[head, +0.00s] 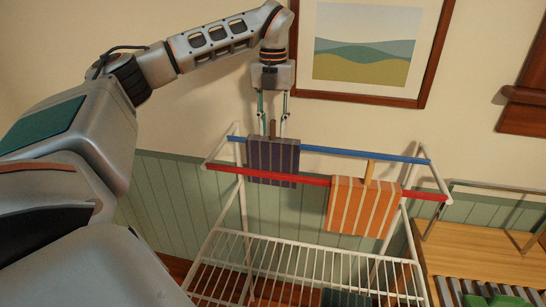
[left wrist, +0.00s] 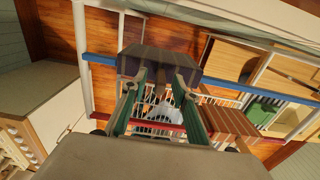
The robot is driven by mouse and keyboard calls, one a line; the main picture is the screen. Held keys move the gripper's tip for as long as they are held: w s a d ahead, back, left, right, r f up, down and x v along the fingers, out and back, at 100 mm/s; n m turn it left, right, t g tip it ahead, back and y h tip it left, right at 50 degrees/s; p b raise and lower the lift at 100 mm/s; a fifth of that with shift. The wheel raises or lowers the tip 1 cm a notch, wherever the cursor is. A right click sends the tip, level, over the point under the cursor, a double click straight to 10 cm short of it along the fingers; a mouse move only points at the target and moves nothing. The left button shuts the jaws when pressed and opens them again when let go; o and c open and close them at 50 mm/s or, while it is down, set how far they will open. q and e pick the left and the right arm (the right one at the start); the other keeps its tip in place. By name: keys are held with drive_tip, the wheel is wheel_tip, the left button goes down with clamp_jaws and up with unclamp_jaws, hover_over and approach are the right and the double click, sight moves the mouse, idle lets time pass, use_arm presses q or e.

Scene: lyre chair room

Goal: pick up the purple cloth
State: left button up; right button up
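The purple striped cloth (head: 272,162) hangs on the drying rack (head: 300,246), at the left part of its blue and red top rails. A short brown tab sticks up from its top. In the left wrist view the purple cloth (left wrist: 158,62) lies just beyond the fingertips. My left gripper (head: 272,132) points down from above, its fingers apart at the cloth's top edge, with the tab showing between them. The left gripper (left wrist: 160,78) is open in the wrist view too. Whether a finger touches the cloth, I cannot tell. My right gripper is not in view.
An orange striped cloth (head: 364,206) with a similar tab hangs farther right on the rack. The blue rail (head: 350,155) and red rail (head: 310,180) run beside the gripper. A wall picture (head: 365,45) is behind. A wooden bench (head: 470,255) stands at right.

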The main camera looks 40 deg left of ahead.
use_arm(q)
drive_tip(key=shift+f, duration=0.55)
clamp_jaws()
drive_tip(key=shift+r, duration=0.1)
wheel_tip(320, 180, up, 20)
idle(0.6)
